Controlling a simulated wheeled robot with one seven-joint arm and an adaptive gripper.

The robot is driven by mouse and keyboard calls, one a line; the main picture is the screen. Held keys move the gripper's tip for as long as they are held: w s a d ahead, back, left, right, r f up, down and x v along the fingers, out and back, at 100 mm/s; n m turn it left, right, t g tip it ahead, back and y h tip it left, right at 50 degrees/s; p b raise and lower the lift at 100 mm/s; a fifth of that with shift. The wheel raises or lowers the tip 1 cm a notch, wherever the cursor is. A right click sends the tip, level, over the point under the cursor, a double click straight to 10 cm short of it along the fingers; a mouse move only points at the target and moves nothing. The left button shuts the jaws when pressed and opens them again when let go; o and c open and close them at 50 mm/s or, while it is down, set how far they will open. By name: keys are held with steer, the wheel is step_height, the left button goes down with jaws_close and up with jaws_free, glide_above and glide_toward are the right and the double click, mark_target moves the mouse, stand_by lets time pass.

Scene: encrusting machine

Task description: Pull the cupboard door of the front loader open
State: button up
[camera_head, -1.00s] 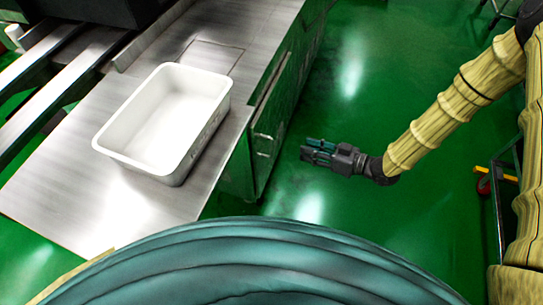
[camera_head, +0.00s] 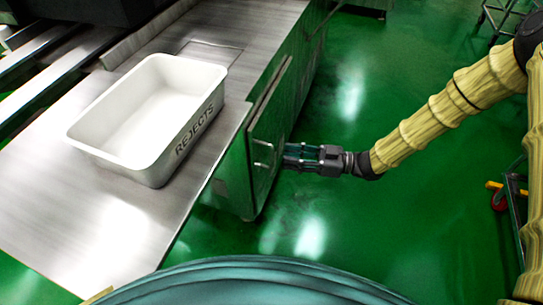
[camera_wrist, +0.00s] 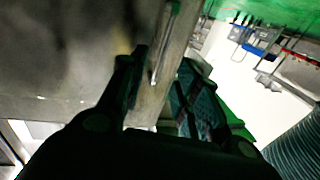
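The cupboard door (camera_head: 270,130) is a dark green, shiny panel on the side of the metal-topped front loader (camera_head: 234,172). Two short pale bar handles (camera_head: 263,143) sit near its front edge, one above the other. My gripper (camera_head: 288,155) is level with the handles, with its fingertips close to the door. In the wrist view my gripper (camera_wrist: 160,75) is open, and a metal handle bar (camera_wrist: 165,45) shows between its two dark fingers. Whether either finger touches the bar cannot be told.
A white bin marked REJECTS (camera_head: 150,115) stands on the metal top (camera_head: 120,225), left of the door. Green floor (camera_head: 350,220) is clear to the right of the door. A trolley with a red wheel (camera_head: 500,199) stands at the far right.

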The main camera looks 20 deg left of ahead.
mark_target(272, 166)
steer(key=shift+s+a+b, duration=0.2)
steer(key=shift+a, duration=0.85)
steer(key=shift+s+a+b, duration=0.15)
steer(key=shift+a+b, duration=0.1)
steer(key=shift+a, duration=0.75)
steer(key=shift+s+a+b, duration=0.2)
steer(key=shift+a, duration=0.85)
jaws_close()
